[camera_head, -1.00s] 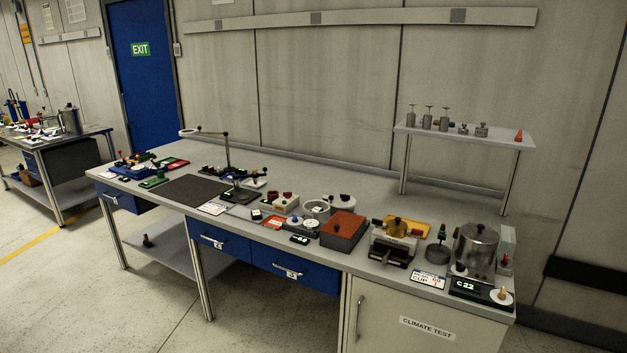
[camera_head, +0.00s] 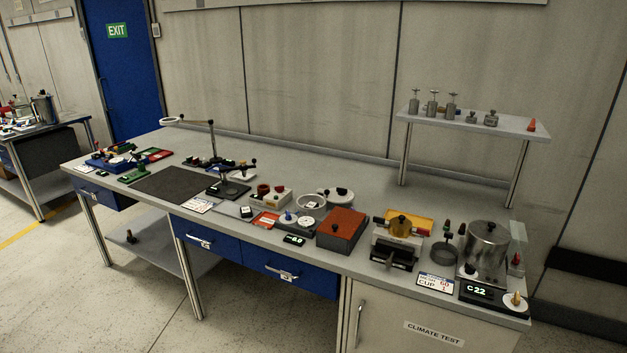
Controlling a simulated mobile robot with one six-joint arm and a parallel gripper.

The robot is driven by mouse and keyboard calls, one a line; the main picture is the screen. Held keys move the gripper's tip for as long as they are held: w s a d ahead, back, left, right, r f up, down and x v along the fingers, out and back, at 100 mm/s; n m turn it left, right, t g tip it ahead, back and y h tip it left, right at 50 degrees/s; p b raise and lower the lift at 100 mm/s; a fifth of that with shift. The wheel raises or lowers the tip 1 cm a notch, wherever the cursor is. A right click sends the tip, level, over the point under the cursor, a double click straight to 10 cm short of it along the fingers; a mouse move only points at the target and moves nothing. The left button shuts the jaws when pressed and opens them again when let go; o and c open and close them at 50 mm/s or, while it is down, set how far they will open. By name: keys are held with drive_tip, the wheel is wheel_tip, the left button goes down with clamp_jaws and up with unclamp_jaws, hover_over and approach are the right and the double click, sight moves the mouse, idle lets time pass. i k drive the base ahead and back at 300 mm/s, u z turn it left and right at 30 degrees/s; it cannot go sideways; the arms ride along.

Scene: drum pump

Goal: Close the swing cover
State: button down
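No part clearly stands out as the swing cover at this size. A round grey cup (camera_head: 311,203) on the bench shows an open top. A pale round disc with a dark knob (camera_head: 340,195) lies close beside it on the right; I cannot tell whether the two are joined. A large metal pot (camera_head: 487,250) stands at the right end of the bench, behind a display reading C22 (camera_head: 479,291). My gripper is not in view.
The long grey bench (camera_head: 300,168) is crowded along its front edge and clearer at the back. A raised shelf (camera_head: 470,119) with small metal weights stands at the back right. Floor in front is free.

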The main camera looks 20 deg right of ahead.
sight(331, 195)
drive_tip(key=u, duration=0.5)
drive_tip(key=i, duration=0.75)
drive_tip(key=u, duration=0.45)
drive_tip(key=i, duration=1.6)
drive_tip(key=z, duration=0.5)
drive_tip(key=i, duration=1.2)
drive_tip(key=z, duration=0.6)
